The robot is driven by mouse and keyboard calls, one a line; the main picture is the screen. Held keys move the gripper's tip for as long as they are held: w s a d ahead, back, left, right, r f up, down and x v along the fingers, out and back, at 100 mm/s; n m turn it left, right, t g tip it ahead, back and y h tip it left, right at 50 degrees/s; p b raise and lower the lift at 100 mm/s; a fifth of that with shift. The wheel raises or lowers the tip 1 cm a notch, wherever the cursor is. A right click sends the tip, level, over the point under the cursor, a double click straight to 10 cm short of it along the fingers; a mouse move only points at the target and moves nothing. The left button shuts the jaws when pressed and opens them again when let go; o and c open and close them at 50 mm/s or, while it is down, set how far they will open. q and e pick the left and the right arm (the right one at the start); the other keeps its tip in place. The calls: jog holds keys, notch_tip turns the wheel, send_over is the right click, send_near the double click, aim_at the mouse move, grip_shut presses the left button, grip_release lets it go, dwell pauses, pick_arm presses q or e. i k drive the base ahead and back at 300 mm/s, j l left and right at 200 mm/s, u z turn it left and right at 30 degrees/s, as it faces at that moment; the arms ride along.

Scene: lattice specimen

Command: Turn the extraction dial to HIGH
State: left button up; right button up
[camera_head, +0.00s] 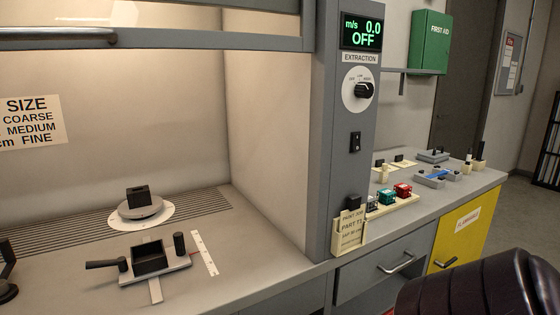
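The extraction dial (363,90) is a black knob on a round white plate, mounted on the grey post at the right side of the fume hood. Small markings sit around the plate's upper edge, too small to read surely. The knob's grip points toward the right, but I cannot tell which mark it meets. The display (361,32) above it reads "m/s 0.0 OFF" in green, over an "EXTRACTION" label (360,58). Neither of my grippers shows in the view, and nothing touches the dial.
A black rocker switch (355,142) is below the dial. The sash's lower edge (150,41) crosses the hood opening. A black mould (150,259) stands inside the hood. A dark ribbed form (485,290) fills the lower right. Space before the dial looks clear.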

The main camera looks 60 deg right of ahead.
aim_at(363, 90)
jog(key=k+z, duration=0.2)
jog(key=z, duration=1.9)
